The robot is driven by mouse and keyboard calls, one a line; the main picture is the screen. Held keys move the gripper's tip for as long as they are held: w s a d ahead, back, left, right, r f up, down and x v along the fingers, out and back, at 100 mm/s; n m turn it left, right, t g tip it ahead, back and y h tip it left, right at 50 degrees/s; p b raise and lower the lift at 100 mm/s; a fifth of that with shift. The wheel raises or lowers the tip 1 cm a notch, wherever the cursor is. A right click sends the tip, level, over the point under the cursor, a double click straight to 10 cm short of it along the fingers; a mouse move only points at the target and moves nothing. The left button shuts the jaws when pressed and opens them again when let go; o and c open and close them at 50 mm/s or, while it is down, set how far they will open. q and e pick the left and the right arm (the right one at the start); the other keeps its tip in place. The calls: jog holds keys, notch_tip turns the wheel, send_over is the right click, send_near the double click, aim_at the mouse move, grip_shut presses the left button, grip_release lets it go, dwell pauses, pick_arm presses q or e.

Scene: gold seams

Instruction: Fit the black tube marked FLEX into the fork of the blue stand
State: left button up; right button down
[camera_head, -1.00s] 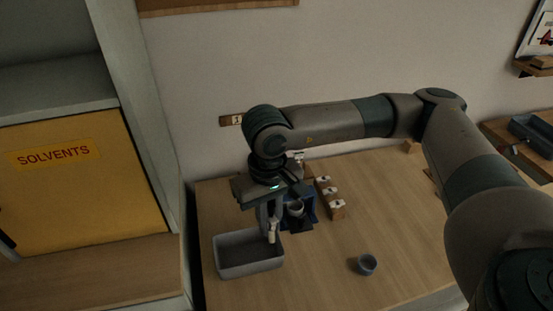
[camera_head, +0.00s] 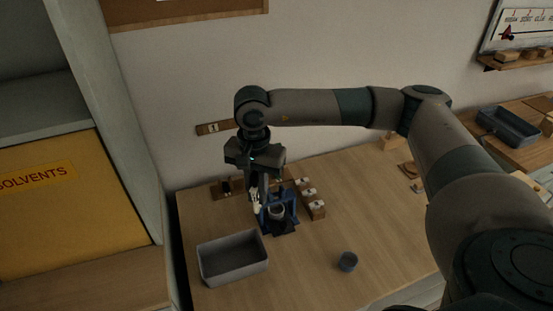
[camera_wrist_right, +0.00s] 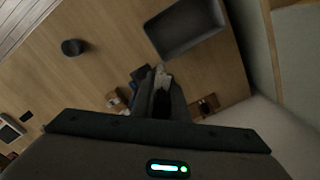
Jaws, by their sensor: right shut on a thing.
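My right gripper (camera_head: 257,203) points down above the table at the left side of the blue stand (camera_head: 290,205). It is shut on a dark thing with a pale part, which I take to be the black tube (camera_wrist_right: 160,104); its FLEX mark cannot be read. In the right wrist view the gripper's fingers (camera_wrist_right: 162,85) come together around it. The stand is partly hidden behind the gripper, with a grey cup-like piece (camera_head: 277,210) at it. I cannot tell whether the tube touches the fork. My left gripper is not in view.
A grey bin (camera_head: 233,260) stands in front left of the stand. A small dark cup (camera_head: 348,261) stands to the right. Wooden blocks with white labels (camera_head: 309,194) stand right beside the stand. The table's middle right is clear.

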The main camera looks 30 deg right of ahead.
jog(key=w+d+m+p, duration=0.2)
jog(key=w+d+m, duration=0.3)
jog(key=d+m, duration=0.4)
jog(key=shift+w+d+r+m, duration=0.25)
jog(key=shift+m, duration=0.35)
jog(key=shift+f, duration=0.25)
jog(key=shift+f, duration=0.5)
jog(key=shift+f+b, duration=0.4)
jog(key=shift+b, duration=0.7)
dwell(0.3)
jog(key=shift+f+b, duration=1.45)
jog(key=shift+b, duration=0.55)
dwell(2.4)
